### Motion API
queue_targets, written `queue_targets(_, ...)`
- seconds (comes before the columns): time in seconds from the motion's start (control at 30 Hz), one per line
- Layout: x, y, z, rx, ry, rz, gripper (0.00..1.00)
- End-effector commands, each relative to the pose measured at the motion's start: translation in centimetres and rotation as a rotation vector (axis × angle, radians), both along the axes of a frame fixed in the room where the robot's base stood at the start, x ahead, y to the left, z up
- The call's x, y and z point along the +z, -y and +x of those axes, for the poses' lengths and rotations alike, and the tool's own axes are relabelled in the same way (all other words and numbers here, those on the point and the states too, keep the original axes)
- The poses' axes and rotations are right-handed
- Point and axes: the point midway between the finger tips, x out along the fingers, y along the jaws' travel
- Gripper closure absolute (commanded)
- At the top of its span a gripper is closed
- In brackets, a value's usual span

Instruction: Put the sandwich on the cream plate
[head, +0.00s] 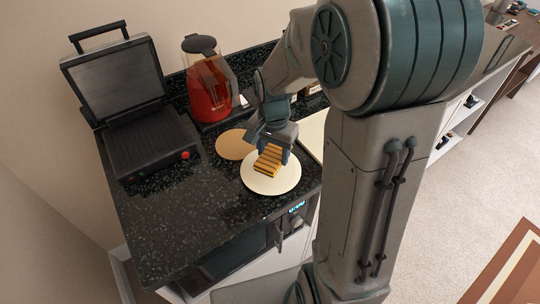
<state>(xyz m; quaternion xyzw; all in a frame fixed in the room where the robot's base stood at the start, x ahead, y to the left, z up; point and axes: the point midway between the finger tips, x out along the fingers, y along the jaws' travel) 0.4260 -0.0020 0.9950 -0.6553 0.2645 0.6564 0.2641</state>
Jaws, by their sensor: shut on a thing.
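The sandwich (268,161), yellow-brown with dark grill stripes, is between the fingers of my gripper (270,150). My gripper points down and is shut on it. The cream plate (280,185) lies on the dark speckled counter directly below. The sandwich shows over the upper left part of the plate. I cannot tell whether it touches the plate or hangs just above it. My gripper hides the sandwich's upper end.
A tan round board or plate (233,145) lies just behind and left of the cream plate. An open contact grill (145,140) stands at the left, with a red kettle (207,90) behind. The counter (190,215) is clear at the front left.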

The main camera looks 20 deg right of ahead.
Motion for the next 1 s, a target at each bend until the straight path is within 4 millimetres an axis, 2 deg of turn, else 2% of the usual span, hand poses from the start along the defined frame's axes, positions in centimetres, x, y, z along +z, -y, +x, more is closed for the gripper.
queue_targets(0.17,-0.7,-0.4,0.8,-0.001,0.000,0.000,0.76)
queue_targets(0.43,-4.1,-0.4,0.7,-0.002,-0.001,0.000,0.76)
queue_targets(0.87,-5.0,-0.4,0.7,-0.001,0.001,0.000,0.76)
queue_targets(0.9,-5.0,-0.4,0.7,-0.001,0.001,0.000,0.45)
queue_targets(0.97,-4.9,-0.4,0.7,-0.001,0.001,0.000,0.29)
queue_targets(1.0,-4.9,-0.4,0.7,-0.001,0.001,0.000,0.26)
